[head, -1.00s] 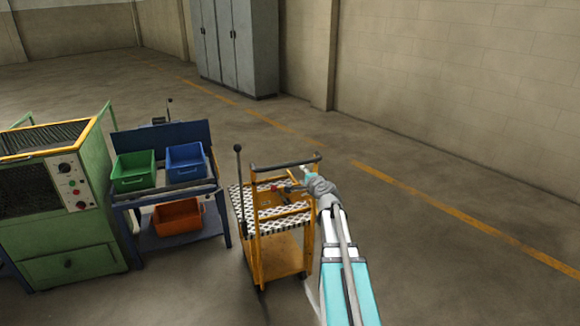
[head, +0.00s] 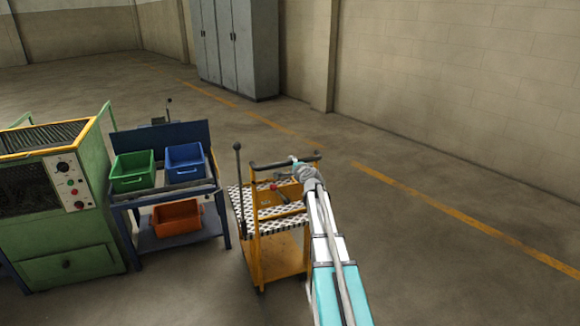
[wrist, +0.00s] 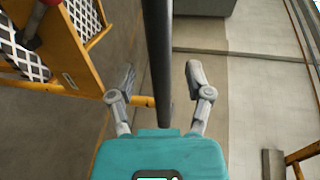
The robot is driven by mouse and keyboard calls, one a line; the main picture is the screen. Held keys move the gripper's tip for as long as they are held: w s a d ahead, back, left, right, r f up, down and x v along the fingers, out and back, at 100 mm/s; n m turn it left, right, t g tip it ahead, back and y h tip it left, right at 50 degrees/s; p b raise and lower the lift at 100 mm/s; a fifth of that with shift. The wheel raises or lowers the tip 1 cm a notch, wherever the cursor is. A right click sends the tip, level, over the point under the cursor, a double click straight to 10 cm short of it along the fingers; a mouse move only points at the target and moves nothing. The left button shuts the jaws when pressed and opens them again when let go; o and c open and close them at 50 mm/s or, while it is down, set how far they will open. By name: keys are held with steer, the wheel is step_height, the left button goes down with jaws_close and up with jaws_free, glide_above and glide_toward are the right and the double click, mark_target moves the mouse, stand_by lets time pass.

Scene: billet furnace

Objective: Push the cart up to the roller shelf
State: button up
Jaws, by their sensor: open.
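The orange cart (head: 276,258) stands on the floor in the head view, with checkered decks and a dark handle bar (head: 268,165) across its top. My gripper (wrist: 160,74) is open in the wrist view. The dark handle bar (wrist: 157,50) runs between its two fingers, with gaps on both sides. In the head view my arm's end hides the right part of the cart's top, and the fingers cannot be made out. The blue shelf (head: 162,131), probably the roller shelf, stands just left of the cart with a gap between them.
Green (head: 133,172), blue (head: 185,163) and orange (head: 177,218) bins sit on the shelf. A green machine (head: 70,240) stands at its left. A dark upright lever (head: 239,190) rises at the cart's left side. Grey lockers (head: 235,50) stand at the back. Floor to the right is clear.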

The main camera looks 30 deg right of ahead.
steer(key=shift+x, duration=1.35)
steer(key=shift+c, duration=0.2)
jaws_close()
